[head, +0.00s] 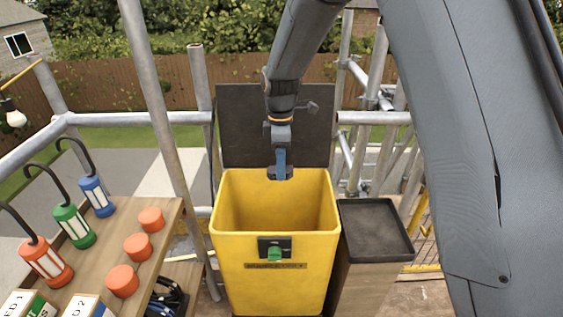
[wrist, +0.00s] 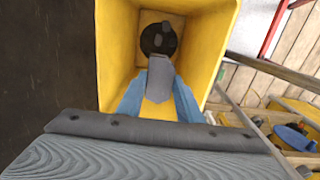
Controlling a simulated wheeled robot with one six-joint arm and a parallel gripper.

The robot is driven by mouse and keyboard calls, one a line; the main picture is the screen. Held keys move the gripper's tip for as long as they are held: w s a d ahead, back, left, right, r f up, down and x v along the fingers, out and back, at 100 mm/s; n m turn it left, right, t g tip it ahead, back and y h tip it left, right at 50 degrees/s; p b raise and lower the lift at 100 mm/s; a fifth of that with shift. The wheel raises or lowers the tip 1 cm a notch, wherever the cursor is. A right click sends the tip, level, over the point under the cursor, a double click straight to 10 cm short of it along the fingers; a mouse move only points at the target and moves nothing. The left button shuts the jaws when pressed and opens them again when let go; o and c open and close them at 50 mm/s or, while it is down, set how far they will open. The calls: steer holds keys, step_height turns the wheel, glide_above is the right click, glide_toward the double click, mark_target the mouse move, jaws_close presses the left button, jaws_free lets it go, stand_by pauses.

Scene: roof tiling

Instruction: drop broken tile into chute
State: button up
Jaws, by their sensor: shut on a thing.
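The yellow chute bin (head: 275,272) stands in the middle of the head view, open at the top. My gripper (head: 282,165) points down over its back part, near the back rim. In the wrist view my gripper's blue fingers (wrist: 159,88) are shut on a small grey piece, the broken tile (wrist: 160,72). It hangs over the opening, inside the outline of the bin's yellow walls (wrist: 113,50). In the head view the tile shows only as a small dark bit at the fingertips. A dark round thing (wrist: 152,40) lies deeper in the bin; I cannot tell what it is.
A dark panel (head: 250,125) stands upright behind the bin. A stand with a black tray (head: 374,230) is at its right. A wooden shelf (head: 165,235) with lamps (head: 71,224) and orange pucks (head: 137,246) is at its left. Scaffold poles (head: 150,90) surround the spot.

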steer(key=shift+f+b, duration=1.15)
steer(key=shift+f, duration=0.9)
steer(key=o, duration=1.2)
steer(key=shift+r+b, duration=0.9)
steer(key=shift+r, duration=3.05)
steer(key=shift+d, duration=0.1)
steer(key=s+d+f+m, duration=0.1)
steer(key=s+d+m, duration=0.4)
steer(key=s, duration=0.2)
steer(key=s+d+f+m, duration=0.2)
steer(key=s+d+m, duration=0.4)
steer(key=s, duration=0.1)
steer(key=s+d+f+m+t, duration=0.1)
steer(key=s+d+m, duration=0.4)
steer(key=s, duration=0.3)
steer(key=shift+d+f+m, duration=0.4)
steer(key=shift+m, duration=0.3)
steer(key=shift+s+d+f+m, duration=0.1)
steer(key=shift+s+d+m, duration=0.05)
steer(key=shift+s+m, duration=0.15)
steer(key=shift+c, duration=0.3)
